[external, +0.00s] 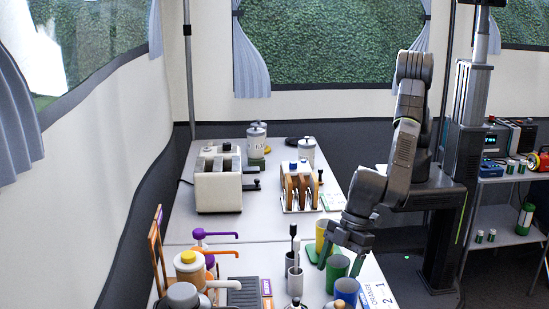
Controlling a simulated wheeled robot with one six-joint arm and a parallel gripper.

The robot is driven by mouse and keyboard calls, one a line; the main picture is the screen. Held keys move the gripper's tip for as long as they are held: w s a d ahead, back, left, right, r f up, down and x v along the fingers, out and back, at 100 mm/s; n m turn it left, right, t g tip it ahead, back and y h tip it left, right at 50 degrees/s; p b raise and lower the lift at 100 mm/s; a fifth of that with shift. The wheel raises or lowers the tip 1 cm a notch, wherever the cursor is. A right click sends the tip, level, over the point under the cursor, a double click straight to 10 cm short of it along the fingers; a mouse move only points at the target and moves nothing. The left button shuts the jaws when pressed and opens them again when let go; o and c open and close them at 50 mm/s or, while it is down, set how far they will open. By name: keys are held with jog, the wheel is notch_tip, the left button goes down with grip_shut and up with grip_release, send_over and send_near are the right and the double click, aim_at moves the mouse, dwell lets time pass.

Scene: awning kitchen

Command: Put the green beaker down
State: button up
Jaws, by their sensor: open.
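The green beaker (337,270) stands upright on the white table, between a yellow beaker behind it and a blue beaker in front. My gripper (340,258) is at the green beaker's top, pointing down, with its fingers open. One finger shows at the beaker's left and another at its right near the rim. I cannot tell whether either finger touches it.
The yellow beaker (322,232) and blue beaker (346,290) are close by. Grey holders with utensils (294,278) stand to the left. A toaster (218,183) and a toast rack (300,190) are farther back. The table's right edge is near.

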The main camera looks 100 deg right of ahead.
jog(key=v, duration=1)
jog(key=shift+b, duration=0.3)
jog(key=x, duration=1.2)
jog(key=shift+f+p, duration=0.2)
jog(key=shift+p, duration=0.2)
jog(key=shift+w+a+r, duration=0.1)
jog(key=shift+r, duration=1.05)
jog(key=shift+f, duration=0.1)
